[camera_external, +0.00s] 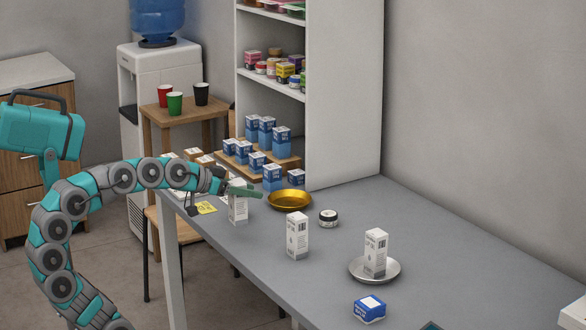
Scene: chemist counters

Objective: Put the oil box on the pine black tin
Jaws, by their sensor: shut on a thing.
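My gripper (232,189) is at the left part of the grey counter, shut on a tall white carton with grey print (238,209). I take this carton as the oil box; its label is too small to read. It is upright, its top partly hidden by the gripper. I cannot tell whether its base touches the counter. A small round tin with a black side and pale lid (328,217) stands to the right, past the gold dish, with nothing on it. It may be the pine black tin; its label is unreadable.
A gold dish (290,200) lies between carton and tin. A similar white carton (297,238) stands nearer the front; another (375,250) stands on a silver plate (357,274). A blue box (369,308) is at front right. Blue-and-white boxes (267,137) crowd the back left.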

